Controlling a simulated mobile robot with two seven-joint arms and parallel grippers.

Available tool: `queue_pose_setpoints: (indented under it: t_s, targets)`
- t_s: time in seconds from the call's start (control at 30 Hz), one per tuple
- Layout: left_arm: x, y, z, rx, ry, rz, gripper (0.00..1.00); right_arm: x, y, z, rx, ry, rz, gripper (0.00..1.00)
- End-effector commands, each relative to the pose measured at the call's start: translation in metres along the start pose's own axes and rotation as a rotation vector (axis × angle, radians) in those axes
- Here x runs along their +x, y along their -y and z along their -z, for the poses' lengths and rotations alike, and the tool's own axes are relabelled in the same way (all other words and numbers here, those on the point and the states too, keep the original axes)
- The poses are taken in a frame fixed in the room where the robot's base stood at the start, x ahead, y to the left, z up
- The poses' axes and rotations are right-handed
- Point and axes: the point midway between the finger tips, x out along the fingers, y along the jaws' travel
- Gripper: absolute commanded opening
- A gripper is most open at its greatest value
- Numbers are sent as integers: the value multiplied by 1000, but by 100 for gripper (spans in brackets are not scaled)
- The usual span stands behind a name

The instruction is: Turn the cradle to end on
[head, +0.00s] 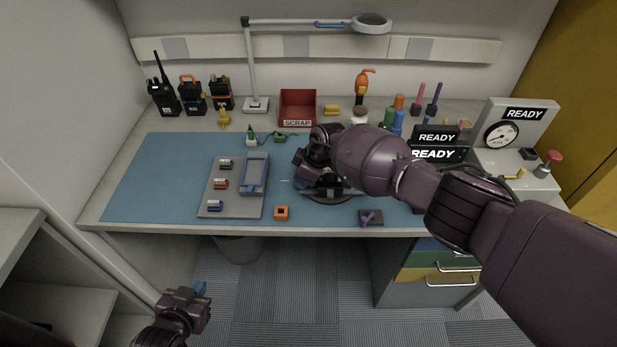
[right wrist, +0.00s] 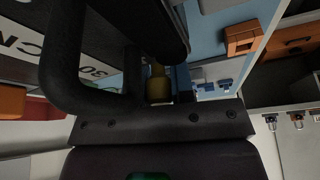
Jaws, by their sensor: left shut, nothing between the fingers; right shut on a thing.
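The cradle (head: 328,191), a dark fixture on a round dark base, stands on the blue mat right of centre in the head view. My right arm and gripper (head: 308,170) cover much of it. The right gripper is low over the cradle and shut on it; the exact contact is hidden. In the right wrist view the dark fingers (right wrist: 158,70) fill the middle, with a small yellow-olive piece (right wrist: 158,86) showing between them; I cannot tell what part it is. My left gripper (head: 196,292) is shut and empty, out in front of the bench at lower left.
A grey tray (head: 212,193) with small parts and a blue frame lies left of the cradle. An orange block (head: 281,213) and a dark block (head: 371,217) lie near the front edge. A red scrap bin (head: 297,107) and radios (head: 164,98) stand behind.

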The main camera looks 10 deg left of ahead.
Motion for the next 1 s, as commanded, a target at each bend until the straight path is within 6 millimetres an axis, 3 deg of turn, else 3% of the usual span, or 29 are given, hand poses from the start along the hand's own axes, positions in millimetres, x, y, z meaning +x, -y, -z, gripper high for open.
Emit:
queue_pose_setpoints:
  t_s: [0.4,0.43,0.57,1.0]
  targets:
    - [-3,0,-5,-1,10,2,0,-1,-2,2,4,-3,-5,0]
    - [-3,0,-5,-1,10,2,0,-1,-2,2,4,-4,-5,26]
    - [-2,0,-4,-1,7,1,0,-1,-1,2,3,-3,-4,46]
    - [-2,0,6,0,-3,0,0,-9,-1,2,2,-2,-4,48]
